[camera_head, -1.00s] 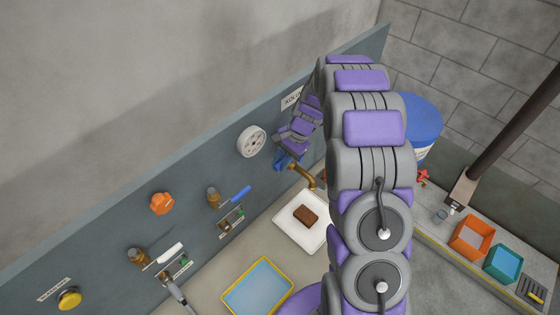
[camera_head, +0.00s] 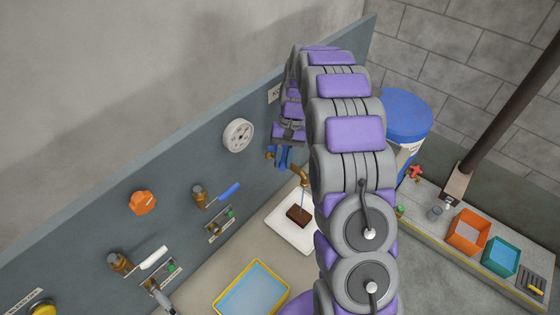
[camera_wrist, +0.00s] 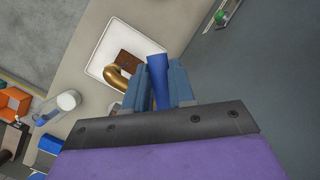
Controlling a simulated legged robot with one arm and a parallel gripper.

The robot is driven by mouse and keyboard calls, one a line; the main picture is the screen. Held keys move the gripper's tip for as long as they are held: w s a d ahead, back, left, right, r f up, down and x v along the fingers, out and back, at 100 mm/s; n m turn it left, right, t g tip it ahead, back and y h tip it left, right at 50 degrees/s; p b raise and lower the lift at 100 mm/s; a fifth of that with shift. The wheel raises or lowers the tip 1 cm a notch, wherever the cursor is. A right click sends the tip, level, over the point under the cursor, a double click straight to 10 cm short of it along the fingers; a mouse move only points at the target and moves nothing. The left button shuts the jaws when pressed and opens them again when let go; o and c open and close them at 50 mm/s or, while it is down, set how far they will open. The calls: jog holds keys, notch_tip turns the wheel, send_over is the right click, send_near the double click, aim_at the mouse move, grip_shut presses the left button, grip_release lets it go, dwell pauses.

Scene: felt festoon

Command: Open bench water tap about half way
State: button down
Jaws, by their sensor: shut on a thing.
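The bench water tap has a brass spout (camera_head: 299,174) that comes out from the panel above a white tray (camera_head: 275,226). A thin blue stream of water (camera_head: 303,196) falls from the spout toward a brown block (camera_head: 298,214) in the tray. My gripper (camera_head: 283,157) is at the tap, under my bent arm. In the wrist view, my gripper (camera_wrist: 159,88) is shut on the tap's blue lever (camera_wrist: 157,72), which stands between the two blue fingers. The brass spout (camera_wrist: 119,78) curves beside the left finger. The tap's body is mostly hidden.
The panel also carries a white handwheel (camera_head: 238,135), an orange knob (camera_head: 142,203) and a blue-handled valve (camera_head: 229,190). A yellow-rimmed tray (camera_head: 222,306) lies below. A blue-lidded bucket (camera_head: 405,113) stands right of my arm.

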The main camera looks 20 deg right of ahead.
jog(key=shift+w+d+r, duration=0.1)
jog(key=shift+w+r, duration=0.1)
jog(key=shift+w, duration=0.05)
jog(key=c, duration=1.4)
grip_release()
jog(key=o, duration=0.3)
jog(key=shift+w+f, duration=0.1)
jog(key=shift+f, duration=0.05)
jog(key=shift+o, duration=0.7)
jog(key=shift+s, duration=0.2)
